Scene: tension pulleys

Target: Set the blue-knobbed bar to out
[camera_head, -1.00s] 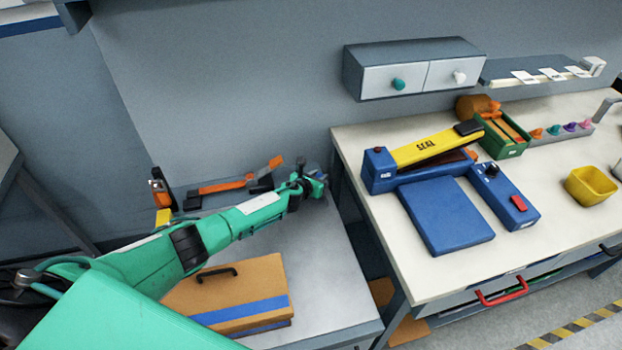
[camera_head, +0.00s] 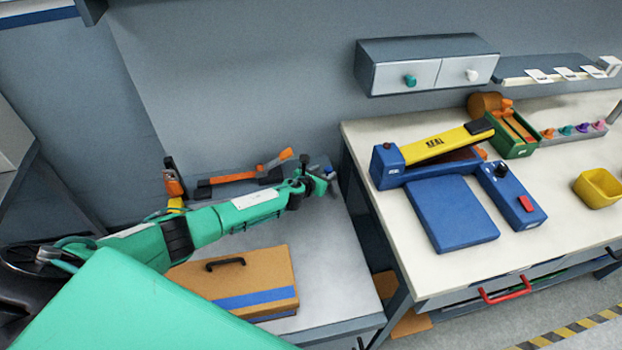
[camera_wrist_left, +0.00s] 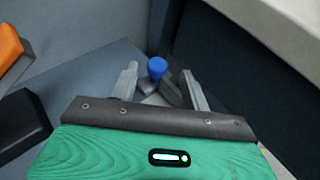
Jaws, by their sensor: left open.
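A blue knob (camera_wrist_left: 157,67) shows in the left wrist view, on a grey bar (camera_wrist_left: 155,96). My left gripper (camera_wrist_left: 160,72) is open, with one finger to each side of the knob in the picture. I cannot tell whether the knob is between the fingertips or just beyond them. In the head view my left gripper (camera_head: 327,179) is over the far right corner of the low grey table, close to the workbench's left side. The knob and bar are hard to make out there, largely hidden by the gripper. My right gripper is not in view.
A brown case (camera_head: 236,281) with a black handle lies on the low table (camera_head: 330,285). An orange-and-black tool (camera_head: 240,178) is at its back. The white workbench (camera_head: 445,272) on the right holds a blue-and-yellow sealer (camera_head: 440,148) and a yellow bowl (camera_head: 597,188).

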